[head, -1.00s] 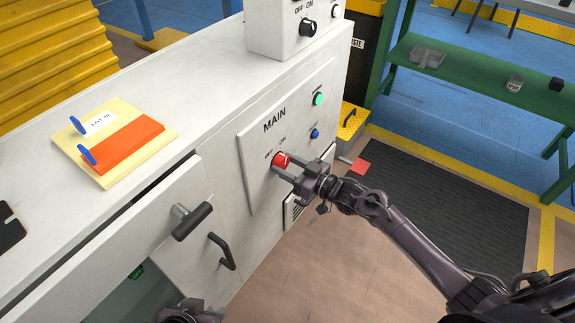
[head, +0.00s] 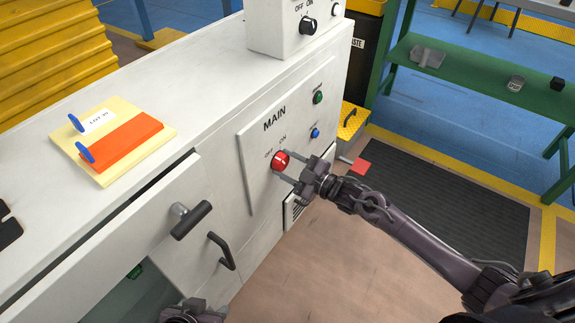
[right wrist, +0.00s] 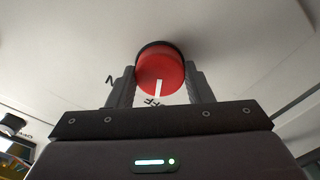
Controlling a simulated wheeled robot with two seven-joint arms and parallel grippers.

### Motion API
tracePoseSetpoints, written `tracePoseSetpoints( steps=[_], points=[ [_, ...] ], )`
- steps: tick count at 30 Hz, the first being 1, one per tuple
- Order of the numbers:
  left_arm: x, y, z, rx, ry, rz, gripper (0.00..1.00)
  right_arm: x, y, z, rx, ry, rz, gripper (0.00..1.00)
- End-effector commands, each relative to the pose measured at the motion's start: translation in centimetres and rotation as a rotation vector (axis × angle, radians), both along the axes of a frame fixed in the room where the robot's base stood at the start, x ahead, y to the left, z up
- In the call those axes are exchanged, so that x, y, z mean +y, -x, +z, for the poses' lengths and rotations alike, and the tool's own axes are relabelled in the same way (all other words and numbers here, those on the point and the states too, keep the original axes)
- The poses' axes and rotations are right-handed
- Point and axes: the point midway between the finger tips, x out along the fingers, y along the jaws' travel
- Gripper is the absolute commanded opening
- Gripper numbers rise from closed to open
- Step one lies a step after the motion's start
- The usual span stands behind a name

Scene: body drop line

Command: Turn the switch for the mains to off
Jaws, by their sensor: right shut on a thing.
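The red mains knob (head: 280,161) sits on the white MAIN panel (head: 250,180) on the cabinet front, with OFF and ON printed above it. My right gripper (head: 292,168) is shut on the knob, one finger on each side. In the right wrist view the knob (right wrist: 160,70) is between the fingers, and its white mark points down toward the partly hidden OFF lettering. A green lamp (head: 318,97) on the panel looks dark. My left gripper (head: 187,311) is at the bottom edge, partly cut off; its fingers cannot be made out.
A blue button (head: 315,133) is right of the knob. An open cabinet door with a dark handle (head: 192,220) stands at lower left. A smaller box with black knob (head: 307,26) is on top. A dark floor mat (head: 440,190) lies to the right.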

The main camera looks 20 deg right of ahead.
Motion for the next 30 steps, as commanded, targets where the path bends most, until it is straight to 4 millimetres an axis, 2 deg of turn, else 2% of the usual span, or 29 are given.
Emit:
tracePoseSetpoints(
  steps=[20, 21, 25, 30],
  points=[
    [-0.22, -0.07, -0.07, -0.007, 0.005, -0.004, 0.36, -0.02, 0.06, -0.14, -0.037, 0.051, 0.0, 0.23],
    [-0.22, -0.12, -0.08, -0.007, 0.004, -0.003, 0.36, -0.02, 0.06, -0.14, -0.037, 0.051, 0.0, 0.5],
    [-0.21, -0.23, -0.05, -0.009, 0.004, -0.004, 0.36, -0.01, 0.05, -0.11, -0.036, 0.051, 0.0, 0.67],
    [-0.21, -0.3, -0.01, -0.01, 0.004, -0.004, 0.36, -0.01, 0.03, -0.06, -0.036, 0.049, 0.0, 0.68]
  ],
)
